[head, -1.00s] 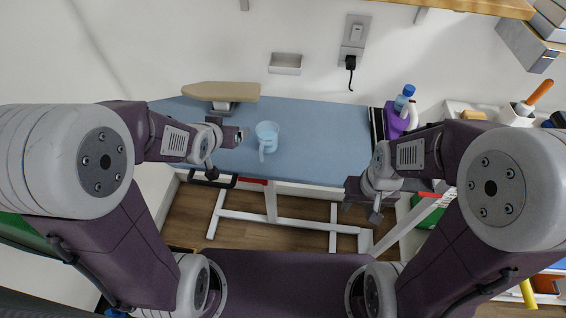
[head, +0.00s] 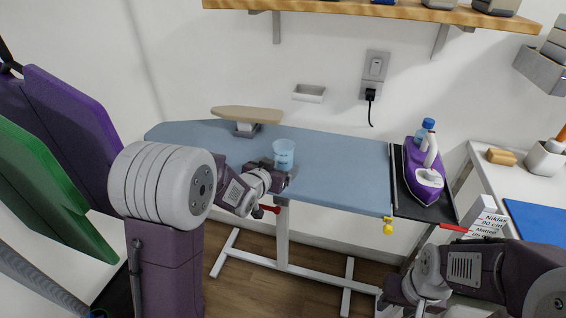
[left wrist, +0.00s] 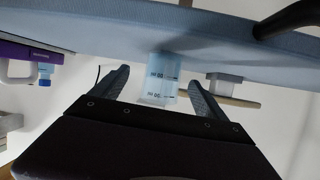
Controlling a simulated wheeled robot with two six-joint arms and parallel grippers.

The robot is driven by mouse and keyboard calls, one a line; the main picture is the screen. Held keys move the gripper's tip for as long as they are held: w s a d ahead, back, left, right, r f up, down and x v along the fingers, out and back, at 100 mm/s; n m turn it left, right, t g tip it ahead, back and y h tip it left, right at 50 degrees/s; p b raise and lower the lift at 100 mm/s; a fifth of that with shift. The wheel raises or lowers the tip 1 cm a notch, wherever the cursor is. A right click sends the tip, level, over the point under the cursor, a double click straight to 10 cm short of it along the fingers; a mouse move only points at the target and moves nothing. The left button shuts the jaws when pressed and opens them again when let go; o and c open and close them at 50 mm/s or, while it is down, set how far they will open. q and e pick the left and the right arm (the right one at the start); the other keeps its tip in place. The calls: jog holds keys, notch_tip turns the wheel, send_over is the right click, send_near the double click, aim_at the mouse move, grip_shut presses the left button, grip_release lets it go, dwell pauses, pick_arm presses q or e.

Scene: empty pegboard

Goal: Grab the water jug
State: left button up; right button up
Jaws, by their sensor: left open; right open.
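The water jug (head: 284,152) is a light blue, see-through jug standing upright on the blue ironing board (head: 335,180), near its front edge. My left gripper (head: 276,177) is open just in front of the jug and hides its lower part and handle in the head view. In the left wrist view the jug (left wrist: 160,78) shows between the two spread fingers of my left gripper (left wrist: 157,84), with printed marks on its side. I cannot tell whether the fingers touch it. My right gripper (head: 393,297) is low at the front right, away from the jug, open and partly cut off by the frame.
A small sleeve board (head: 247,114) stands behind the jug to the left. A purple iron (head: 422,178) and a blue-capped bottle (head: 428,124) are at the board's right end. A wooden shelf (head: 370,10) hangs above. The board between jug and iron is clear.

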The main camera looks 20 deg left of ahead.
aim_at(280, 161)
pick_arm(q)
jog(key=shift+w+a+f, duration=0.1)
jog(key=shift+w+f, duration=0.15)
jog(key=shift+w, duration=0.3)
jog(key=x, duration=0.5)
jog(key=shift+a+r, duration=0.15)
jog(key=shift+a, duration=0.1)
jog(key=shift+r, duration=0.15)
jog(key=shift+c, duration=1.3)
jog(key=c, duration=1.2)
